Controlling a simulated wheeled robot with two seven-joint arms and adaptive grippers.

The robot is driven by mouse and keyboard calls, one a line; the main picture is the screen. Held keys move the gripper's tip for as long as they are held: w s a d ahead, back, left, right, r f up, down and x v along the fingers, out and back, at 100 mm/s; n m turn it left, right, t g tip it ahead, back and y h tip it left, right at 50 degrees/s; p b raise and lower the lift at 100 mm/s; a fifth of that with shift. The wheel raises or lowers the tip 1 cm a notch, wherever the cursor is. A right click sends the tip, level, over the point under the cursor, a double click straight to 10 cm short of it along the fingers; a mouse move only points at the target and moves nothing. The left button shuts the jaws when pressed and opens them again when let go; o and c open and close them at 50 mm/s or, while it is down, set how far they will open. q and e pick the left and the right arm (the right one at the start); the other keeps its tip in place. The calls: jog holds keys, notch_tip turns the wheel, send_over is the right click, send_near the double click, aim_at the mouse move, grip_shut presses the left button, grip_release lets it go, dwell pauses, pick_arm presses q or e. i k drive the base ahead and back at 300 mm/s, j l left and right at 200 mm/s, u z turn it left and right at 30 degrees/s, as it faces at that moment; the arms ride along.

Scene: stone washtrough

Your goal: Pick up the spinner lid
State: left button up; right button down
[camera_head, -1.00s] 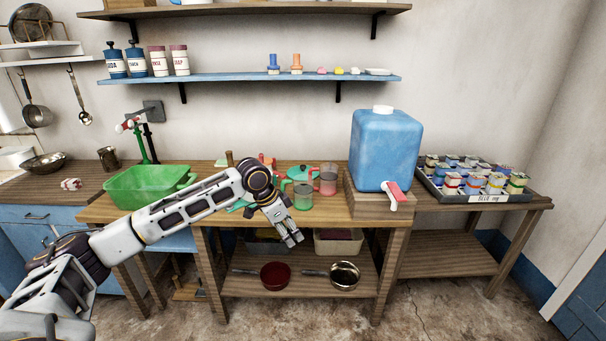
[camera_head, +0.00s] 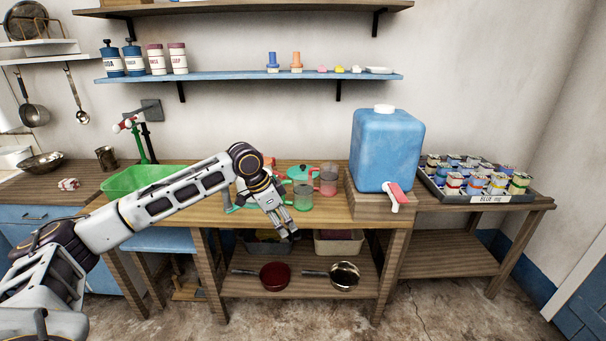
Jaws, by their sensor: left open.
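A round teal piece (camera_head: 300,171) that looks like the spinner lid lies at the back of the wooden table, behind the cups. Its front is partly hidden, and I cannot tell for sure that it is the lid. My left gripper (camera_head: 287,231) points down in front of the table's front edge, open and empty. It is nearer to me than the teal piece and apart from it. My left arm hides part of the tabletop. My right gripper is not in view.
A green cup (camera_head: 302,196) and a red cup (camera_head: 328,181) stand near the teal piece. A green basin (camera_head: 130,181) is at left, partly behind my arm. A blue water container (camera_head: 387,150) stands at right. Pans (camera_head: 275,276) and bins (camera_head: 339,243) sit on the lower shelf.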

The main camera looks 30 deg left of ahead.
aim_at(293, 172)
jog(key=i+j, duration=0.4)
jog(key=i, duration=0.2)
jog(key=i+j, duration=0.85)
jog(key=i, duration=0.3)
